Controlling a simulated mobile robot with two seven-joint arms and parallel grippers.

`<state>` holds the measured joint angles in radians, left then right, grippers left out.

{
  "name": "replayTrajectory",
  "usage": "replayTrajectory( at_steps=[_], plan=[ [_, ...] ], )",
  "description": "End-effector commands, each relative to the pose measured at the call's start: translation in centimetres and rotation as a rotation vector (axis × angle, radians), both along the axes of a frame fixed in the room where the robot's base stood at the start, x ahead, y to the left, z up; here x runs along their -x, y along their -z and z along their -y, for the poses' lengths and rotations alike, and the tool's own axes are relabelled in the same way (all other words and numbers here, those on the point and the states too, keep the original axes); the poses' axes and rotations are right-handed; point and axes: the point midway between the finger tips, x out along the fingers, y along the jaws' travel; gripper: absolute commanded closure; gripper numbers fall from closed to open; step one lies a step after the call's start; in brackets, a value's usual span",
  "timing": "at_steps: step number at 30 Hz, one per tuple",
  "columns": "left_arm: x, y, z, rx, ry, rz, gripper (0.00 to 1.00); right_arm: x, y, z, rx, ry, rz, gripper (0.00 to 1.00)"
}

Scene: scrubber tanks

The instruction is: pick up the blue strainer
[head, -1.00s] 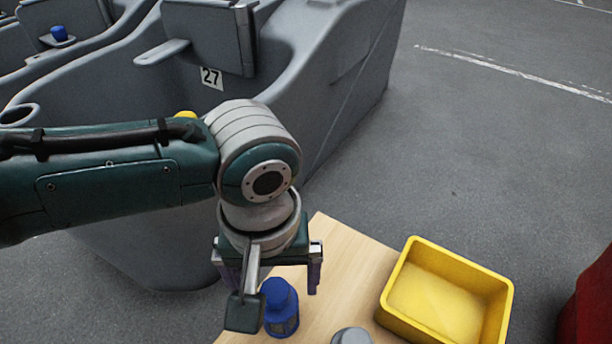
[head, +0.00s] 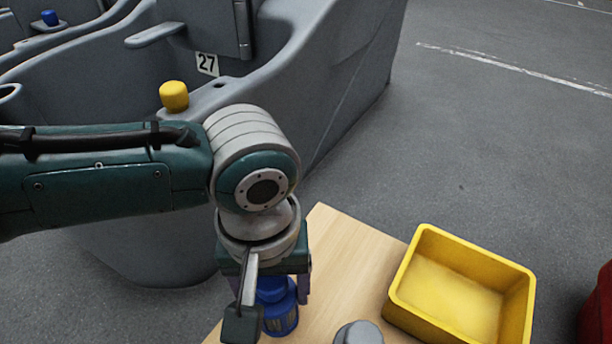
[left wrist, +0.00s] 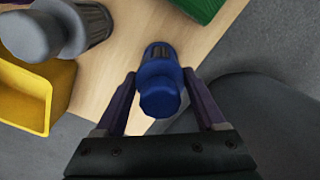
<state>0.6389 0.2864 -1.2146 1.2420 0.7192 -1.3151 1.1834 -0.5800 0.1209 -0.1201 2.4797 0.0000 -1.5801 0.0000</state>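The blue strainer (head: 279,312) stands upright on the wooden table (head: 330,262), with a rounded blue cap and a darker slotted body. My left gripper (head: 272,296) is right over it, pointing down, and hides part of the cap. In the left wrist view the strainer (left wrist: 158,88) lies between the two fingers of my left gripper (left wrist: 160,76). My right gripper is in neither view.
A grey strainer (head: 358,334) stands close by on the table, beside the yellow bin (head: 425,240). A green object (left wrist: 200,8) shows at the wrist view's top edge. A grey tank marked 27 (head: 330,100) with a yellow knob (head: 174,96) stands behind. A red object (head: 600,312) is at far right.

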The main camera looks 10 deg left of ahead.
Motion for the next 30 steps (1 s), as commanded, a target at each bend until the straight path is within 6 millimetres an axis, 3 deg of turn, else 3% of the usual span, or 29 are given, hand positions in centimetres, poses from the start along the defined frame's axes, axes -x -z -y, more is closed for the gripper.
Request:
replayTrajectory(
  at_steps=[1,14,23,30],
  plan=[
    [0.0,0.0,0.0,0.0,0.0,-0.001,0.38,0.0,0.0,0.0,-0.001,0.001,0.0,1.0],
    [0.0,0.0,0.0,0.0,0.0,-0.001,0.86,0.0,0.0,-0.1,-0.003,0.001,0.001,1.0],
    [0.0,-0.3,0.0,0.0,0.0,-0.001,0.86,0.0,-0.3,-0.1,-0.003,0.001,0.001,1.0],
    [0.0,-3.2,0.0,0.002,0.0,0.0,0.86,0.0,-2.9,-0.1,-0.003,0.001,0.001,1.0]
  ],
)
